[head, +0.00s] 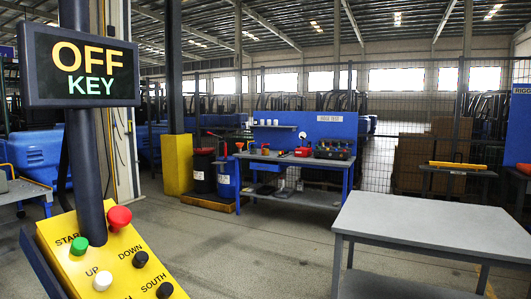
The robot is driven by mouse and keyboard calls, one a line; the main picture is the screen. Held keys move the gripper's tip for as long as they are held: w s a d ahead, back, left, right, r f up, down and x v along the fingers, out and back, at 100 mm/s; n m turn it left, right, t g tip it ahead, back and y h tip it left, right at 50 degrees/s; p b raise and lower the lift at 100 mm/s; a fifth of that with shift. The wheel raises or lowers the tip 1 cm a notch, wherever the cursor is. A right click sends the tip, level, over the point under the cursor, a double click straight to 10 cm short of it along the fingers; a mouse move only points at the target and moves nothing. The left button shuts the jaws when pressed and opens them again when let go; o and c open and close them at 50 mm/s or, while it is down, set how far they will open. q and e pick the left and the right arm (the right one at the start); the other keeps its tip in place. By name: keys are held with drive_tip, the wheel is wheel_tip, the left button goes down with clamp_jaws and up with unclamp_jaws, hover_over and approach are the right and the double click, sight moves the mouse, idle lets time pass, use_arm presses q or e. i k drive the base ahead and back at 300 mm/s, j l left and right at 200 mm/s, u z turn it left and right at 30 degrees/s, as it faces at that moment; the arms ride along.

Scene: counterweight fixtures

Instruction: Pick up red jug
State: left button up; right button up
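Small red items stand on the far workbench (296,161), in the middle of the head view. One red item (303,151) is near the middle of the bench top, and a smaller red item (265,149) is to its left. They are too small to tell which, if either, is the red jug. Neither of my grippers is in view, and nothing in view is held.
A yellow control box (77,243) with several buttons and a screen (82,66) reading OFF KEY stand close at left. A bare grey table (436,226) is at front right. A yellow block (178,164) and bins stand left of the bench. Open floor lies between.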

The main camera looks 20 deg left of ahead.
sight(264, 146)
drive_tip(key=i+l+z, duration=0.1)
drive_tip(key=l, duration=0.35)
drive_tip(key=i+l, duration=0.1)
drive_tip(key=l, duration=0.3)
drive_tip(key=i+l+u, duration=0.1)
drive_tip(key=i+l, duration=0.85)
drive_tip(key=i+u, duration=0.35)
drive_tip(key=i+l+u, duration=0.15)
drive_tip(key=i+u, duration=0.15)
drive_tip(key=i, duration=0.25)
drive_tip(key=i+l+u, duration=0.35)
drive_tip(key=i+j+u, duration=0.2)
drive_tip(key=i+u, duration=0.9)
drive_tip(key=i+z, duration=0.15)
drive_tip(key=i, duration=0.45)
drive_tip(key=i+j+z, duration=0.15)
drive_tip(key=i, duration=0.45)
drive_tip(key=i+j+z, duration=0.15)
drive_tip(key=i, duration=0.45)
drive_tip(key=i+l+z, duration=0.25)
drive_tip(key=i+z, duration=0.2)
drive_tip(key=i, duration=0.15)
drive_tip(key=i+z, duration=0.45)
drive_tip(key=i, duration=0.15)
drive_tip(key=i+j+z, duration=0.15)
drive_tip(key=i+z, duration=0.3)
drive_tip(key=i, duration=0.15)
